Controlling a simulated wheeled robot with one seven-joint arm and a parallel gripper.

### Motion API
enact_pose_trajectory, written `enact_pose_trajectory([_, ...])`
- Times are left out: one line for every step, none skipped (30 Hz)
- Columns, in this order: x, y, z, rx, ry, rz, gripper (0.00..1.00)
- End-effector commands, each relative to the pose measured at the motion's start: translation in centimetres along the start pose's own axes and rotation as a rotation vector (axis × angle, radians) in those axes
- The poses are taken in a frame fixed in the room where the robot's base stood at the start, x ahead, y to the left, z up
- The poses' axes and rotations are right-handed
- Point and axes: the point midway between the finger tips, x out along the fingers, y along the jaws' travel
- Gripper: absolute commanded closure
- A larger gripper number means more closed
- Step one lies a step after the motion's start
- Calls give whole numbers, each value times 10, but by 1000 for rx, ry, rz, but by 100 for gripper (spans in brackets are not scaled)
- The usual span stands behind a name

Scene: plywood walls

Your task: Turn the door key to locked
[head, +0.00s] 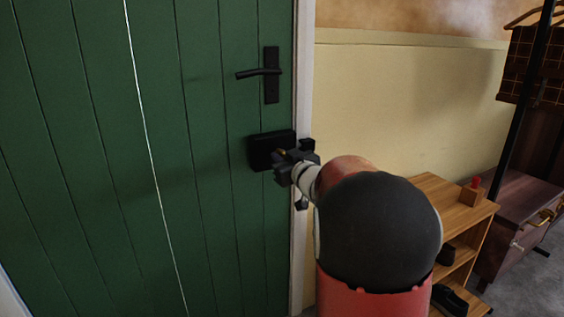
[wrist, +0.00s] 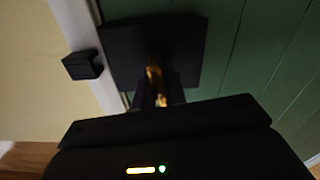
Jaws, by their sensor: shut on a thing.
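A green plank door (head: 90,150) fills the left of the head view. A black lock box (head: 262,151) is mounted on it below the black door handle (head: 265,73). My gripper (wrist: 158,92) is shut on the key. The key's turn angle cannot be made out clearly.
A small black block (wrist: 82,65) sits on the white door frame (head: 303,60) beside the lock. A wooden shelf unit (head: 440,190) with shoes and a small red-topped item (head: 474,187) stands at the right. Beyond it is a dark bench and coat rack.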

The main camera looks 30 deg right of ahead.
Motion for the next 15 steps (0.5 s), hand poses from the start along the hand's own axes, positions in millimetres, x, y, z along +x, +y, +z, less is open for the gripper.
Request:
enact_pose_trajectory([0, -1, 4, -36, 3, 0, 100])
enact_pose_trajectory([0, -1, 4, -61, 3, 0, 100])
enact_pose_trajectory([0, -1, 4, -96, 3, 0, 100])
enact_pose_trajectory([0, -2, 4, -124, 3, 0, 100])
enact_pose_trajectory([0, -2, 4, -152, 3, 0, 100])
enact_pose_trajectory([0, -2, 4, -190, 4, 0, 100])
enact_pose_trajectory([0, -2, 4, -218, 3, 0, 100])
enact_pose_trajectory([0, -2, 4, -246, 3, 0, 100])
enact_pose_trajectory([0, -2, 4, -285, 3, 0, 100])
enact_pose_trajectory([0, -3, 4, -315, 3, 0, 100])
enact_pose_trajectory([0, -3, 4, -342, 3, 0, 100])
enact_pose_trajectory([0, -3, 4, -380, 3, 0, 100])
enact_pose_trajectory([0, -3, 5, -409, 2, 0, 100])
enact_pose_trajectory([0, -3, 5, -439, 2, 0, 100])
enact_pose_trajectory([0, -3, 4, -476, 2, 1, 100])
